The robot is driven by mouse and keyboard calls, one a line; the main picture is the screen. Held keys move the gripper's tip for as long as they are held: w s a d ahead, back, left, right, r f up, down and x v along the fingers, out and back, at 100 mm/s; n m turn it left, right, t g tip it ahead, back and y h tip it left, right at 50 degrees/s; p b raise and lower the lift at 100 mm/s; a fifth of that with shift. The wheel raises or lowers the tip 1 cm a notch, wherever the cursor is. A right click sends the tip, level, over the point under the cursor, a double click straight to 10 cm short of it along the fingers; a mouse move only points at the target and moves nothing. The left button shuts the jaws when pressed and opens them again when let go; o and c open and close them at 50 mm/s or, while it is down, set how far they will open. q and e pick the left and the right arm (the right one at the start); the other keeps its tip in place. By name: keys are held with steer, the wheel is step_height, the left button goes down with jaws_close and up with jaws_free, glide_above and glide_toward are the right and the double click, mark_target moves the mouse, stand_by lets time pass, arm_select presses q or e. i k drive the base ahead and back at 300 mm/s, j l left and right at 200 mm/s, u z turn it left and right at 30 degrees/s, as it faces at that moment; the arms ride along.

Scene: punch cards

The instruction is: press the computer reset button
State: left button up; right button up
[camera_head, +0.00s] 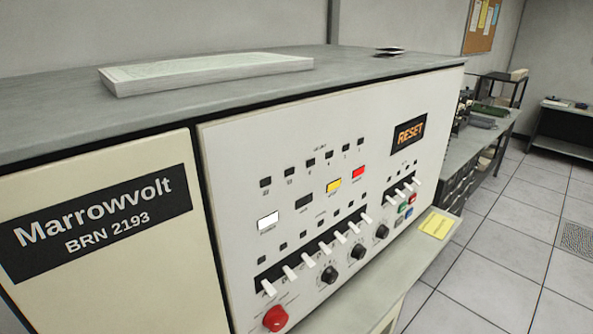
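The computer's control panel (230,170) is a cream front face that fills the middle of the head view. A black label reading RESET (409,133) in orange is at its upper right. A large red knob-like button (275,318) is at the panel's lower left. White, yellow and red square lamps or buttons (333,186) sit mid-panel. I cannot tell which button is the reset. Neither of my grippers is in view.
A stack of paper (205,73) lies on the cabinet top (50,110). A yellow note (436,224) lies on the ledge right of the panel. A workbench (480,137) with items stands behind at right. The tiled floor (500,235) at right is clear.

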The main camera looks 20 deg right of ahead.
mark_target(399, 221)
steer(key=k+z, duration=0.15)
steer(key=z, duration=1.2)
